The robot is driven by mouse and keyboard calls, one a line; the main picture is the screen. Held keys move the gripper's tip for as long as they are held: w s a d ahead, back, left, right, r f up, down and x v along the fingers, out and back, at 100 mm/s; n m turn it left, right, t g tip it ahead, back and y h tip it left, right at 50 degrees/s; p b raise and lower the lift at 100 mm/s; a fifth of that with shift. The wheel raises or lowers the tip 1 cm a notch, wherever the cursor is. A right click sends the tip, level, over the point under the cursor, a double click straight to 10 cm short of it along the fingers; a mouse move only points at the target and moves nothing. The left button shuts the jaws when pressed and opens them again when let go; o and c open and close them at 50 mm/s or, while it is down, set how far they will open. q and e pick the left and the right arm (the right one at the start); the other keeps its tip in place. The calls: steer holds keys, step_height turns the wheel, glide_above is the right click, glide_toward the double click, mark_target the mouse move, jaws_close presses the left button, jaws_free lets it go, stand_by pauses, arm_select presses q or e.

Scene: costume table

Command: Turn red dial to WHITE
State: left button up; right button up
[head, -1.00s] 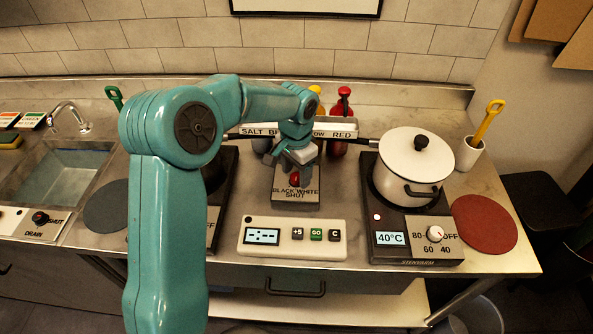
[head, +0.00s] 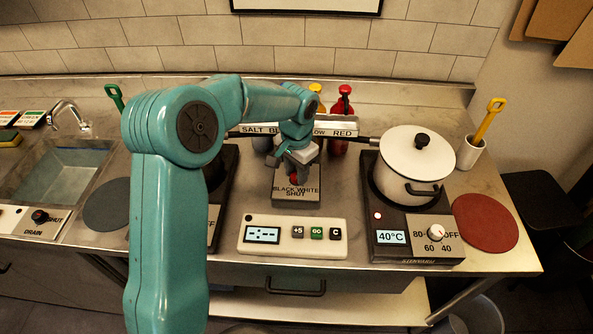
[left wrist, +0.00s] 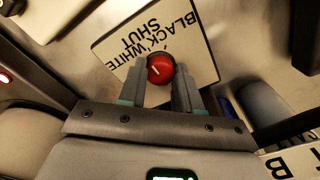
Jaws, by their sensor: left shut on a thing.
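The red dial (left wrist: 160,70) sits on a panel (left wrist: 112,50) lettered BLACK, WHITE and SHUT. In the left wrist view the dial's pale pointer mark is slanted, near the SHUT and WHITE lettering; I cannot tell its exact setting. My left gripper (left wrist: 160,80) has its two fingers on either side of the dial and is shut on it. In the head view the left gripper (head: 299,168) reaches down over the panel (head: 297,195), and the dial is partly hidden by it. My right gripper is not in view.
A white timer box (head: 291,238) stands in front of the panel. A white lidded pot (head: 412,165) sits on the right burner, whose display reads 40°C. A label rack (head: 343,131) and bottles stand behind. A red round mat (head: 485,221) lies at right.

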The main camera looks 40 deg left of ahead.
arm_select(q)
steer(key=n+b, duration=0.1)
steer(key=n, duration=0.2)
steer(key=shift+f+n+b, duration=0.1)
steer(key=shift+n+b, duration=0.25)
steer(key=shift+n, duration=0.05)
steer(key=shift+n+b, duration=0.65)
steer(key=shift+n, duration=1.65)
steer(key=o, duration=1)
steer(key=shift+o, duration=0.2)
step_height(320, 180, up, 16)
steer(key=shift+r+p, duration=0.25)
steer(key=shift+p, duration=0.15)
